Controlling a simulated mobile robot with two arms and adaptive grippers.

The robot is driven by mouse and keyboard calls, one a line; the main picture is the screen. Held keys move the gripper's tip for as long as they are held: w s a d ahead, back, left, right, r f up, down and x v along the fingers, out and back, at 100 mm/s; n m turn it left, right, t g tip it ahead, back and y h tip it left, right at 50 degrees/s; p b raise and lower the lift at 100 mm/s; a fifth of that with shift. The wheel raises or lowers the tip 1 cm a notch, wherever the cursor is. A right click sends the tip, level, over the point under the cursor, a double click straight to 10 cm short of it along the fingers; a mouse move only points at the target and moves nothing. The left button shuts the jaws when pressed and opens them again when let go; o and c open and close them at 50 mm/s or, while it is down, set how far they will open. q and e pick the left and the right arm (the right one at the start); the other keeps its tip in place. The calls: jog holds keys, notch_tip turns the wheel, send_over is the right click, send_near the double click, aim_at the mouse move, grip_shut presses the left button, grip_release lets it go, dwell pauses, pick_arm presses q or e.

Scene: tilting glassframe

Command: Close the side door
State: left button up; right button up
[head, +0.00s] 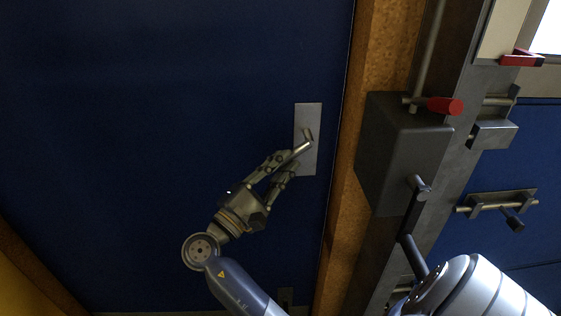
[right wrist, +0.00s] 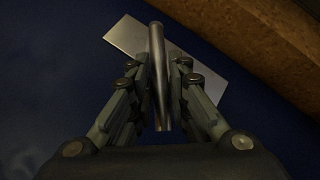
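The side door is a large dark blue panel (head: 170,110) filling the left and middle of the head view. A pale metal plate (head: 309,115) with a lever handle (head: 308,138) sits near its right edge. My right gripper (head: 300,155) is at this handle. In the right wrist view, its fingers lie on both sides of the handle bar (right wrist: 158,60), closed in on it; the lower end of the bar is between them. The door's right edge runs along the orange-brown frame post (head: 375,90); I cannot tell whether a gap remains. My left gripper is not in view.
A dark grey box (head: 400,150) with a red-tipped lever (head: 440,105) projects right of the post. Another blue panel (head: 515,160) with a metal latch (head: 500,202) is farther right. My own pale arm link fills the lower right corner. The blue surface left of my gripper is clear.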

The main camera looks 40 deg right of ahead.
jog(key=o, duration=0.3)
jog(key=shift+s+f, duration=0.1)
jog(key=shift+s, duration=0.1)
jog(key=shift+o, duration=0.2)
jog(key=shift+s+a, duration=0.1)
jog(key=shift+s, duration=0.05)
jog(key=shift+r, duration=0.2)
jog(key=o, duration=0.3)
jog(key=r, duration=0.9)
jog(key=shift+w+r, duration=0.2)
jog(key=shift+w, duration=0.1)
jog(key=o, duration=0.3)
jog(key=shift+r, duration=0.3)
jog(key=shift+s+r, duration=0.3)
jog(key=shift+s, duration=0.15)
jog(key=c, duration=0.6)
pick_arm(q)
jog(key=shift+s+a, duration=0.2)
pick_arm(e)
jog(key=shift+w+f, duration=0.2)
jog(key=shift+f, duration=0.1)
